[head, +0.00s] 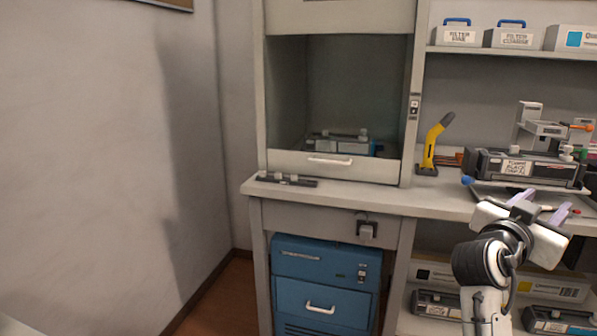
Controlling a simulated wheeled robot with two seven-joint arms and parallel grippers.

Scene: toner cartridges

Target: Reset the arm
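My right gripper (541,205) is at the lower right, in front of the counter's edge, pointing toward the counter. Its two pale purple fingertips stand apart and nothing shows between them. My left gripper is not in view. A grey and black cartridge-like unit (338,144) sits inside the open cabinet (335,164). A slim dark cartridge-like bar (287,180) lies on the counter at left, in front of the cabinet. A larger dark unit with a white label (515,167) stands on the counter behind my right gripper.
A yellow handheld tool (433,145) stands upright on the counter (425,197) right of the cabinet. White boxes (458,36) line the upper shelf. A blue drawer unit (325,280) stands under the counter. More cartridges (437,303) lie on low shelves. Open floor shows at left.

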